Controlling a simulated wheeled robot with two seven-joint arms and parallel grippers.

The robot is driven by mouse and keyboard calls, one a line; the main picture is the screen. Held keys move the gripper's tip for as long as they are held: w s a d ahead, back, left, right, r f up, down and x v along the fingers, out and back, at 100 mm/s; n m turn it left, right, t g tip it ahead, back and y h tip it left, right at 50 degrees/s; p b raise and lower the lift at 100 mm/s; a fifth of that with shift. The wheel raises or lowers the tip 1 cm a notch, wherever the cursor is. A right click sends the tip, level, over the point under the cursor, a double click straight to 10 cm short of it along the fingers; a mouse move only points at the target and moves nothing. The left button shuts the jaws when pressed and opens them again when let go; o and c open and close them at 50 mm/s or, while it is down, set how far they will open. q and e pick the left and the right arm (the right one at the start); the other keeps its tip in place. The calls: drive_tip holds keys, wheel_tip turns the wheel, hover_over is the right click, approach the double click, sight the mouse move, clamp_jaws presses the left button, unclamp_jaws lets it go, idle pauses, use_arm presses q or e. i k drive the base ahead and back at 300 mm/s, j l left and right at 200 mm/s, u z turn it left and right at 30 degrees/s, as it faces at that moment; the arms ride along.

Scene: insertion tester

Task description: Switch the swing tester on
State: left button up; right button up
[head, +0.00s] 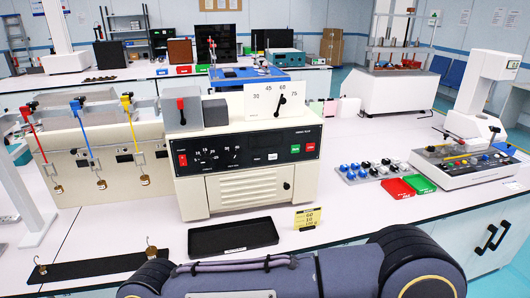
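The swing tester is most likely the cream machine (250,175) at the middle of the bench. I cannot tell the switch's position. On top stands a white angle plate (265,103) marked 30, 45, 60, 75 with a black pointer. A wing at its left has red, blue and yellow levers with brass weights (101,184) hanging below. My arm crosses the bottom edge; neither gripper shows.
A black tray (233,237) and a yellow card (307,218) lie before the machine. A black strip (95,268) with brass weights lies front left. At right are blue and white knobs, a red tray (397,188), a green tray (420,183) and another tester (470,160).

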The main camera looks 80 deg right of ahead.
sight(182, 158)
drive_tip(key=z, duration=2.75)
